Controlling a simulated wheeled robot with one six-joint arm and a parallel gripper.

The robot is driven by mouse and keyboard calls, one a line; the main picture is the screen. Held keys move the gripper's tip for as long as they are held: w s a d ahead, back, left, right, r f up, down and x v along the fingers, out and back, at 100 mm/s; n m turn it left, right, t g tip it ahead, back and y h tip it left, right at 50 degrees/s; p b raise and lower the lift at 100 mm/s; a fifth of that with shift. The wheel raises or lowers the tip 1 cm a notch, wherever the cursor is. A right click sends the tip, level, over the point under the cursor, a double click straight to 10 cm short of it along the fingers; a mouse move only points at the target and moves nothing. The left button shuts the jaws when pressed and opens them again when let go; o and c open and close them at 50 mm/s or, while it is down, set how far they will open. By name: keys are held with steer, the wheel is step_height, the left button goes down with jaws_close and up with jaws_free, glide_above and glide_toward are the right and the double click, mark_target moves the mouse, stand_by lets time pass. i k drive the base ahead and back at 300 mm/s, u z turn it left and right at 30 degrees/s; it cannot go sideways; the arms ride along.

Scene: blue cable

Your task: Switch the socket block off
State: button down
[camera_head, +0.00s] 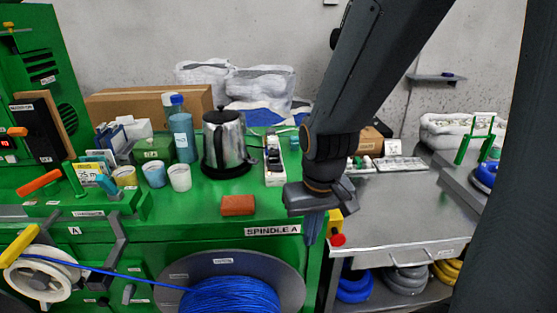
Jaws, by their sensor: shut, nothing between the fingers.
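The socket block (274,166) is a long white strip with dark parts on top. It lies on the green bench top, right of the steel kettle (225,143), pointing away from me. Its switch is too small to read as on or off. My gripper (312,238) hangs pointing down, in the picture just right of and below the block, near the bench's front right corner. Its fingers are shut with nothing between them and are apart from the block. My arm passes over the right of the view and hides part of the area behind it.
An orange-brown block (238,205) lies near the front edge of the bench. Cups (179,177) and a blue bottle (182,133) stand left of the kettle. A red button (338,240) is right of my gripper. A blue cable spool (230,295) is below.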

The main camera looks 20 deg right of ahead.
mark_target(270, 168)
steer(key=k, duration=1.2)
steer(key=u, duration=0.6)
steer(key=i, duration=1.3)
steer(key=z, duration=0.55)
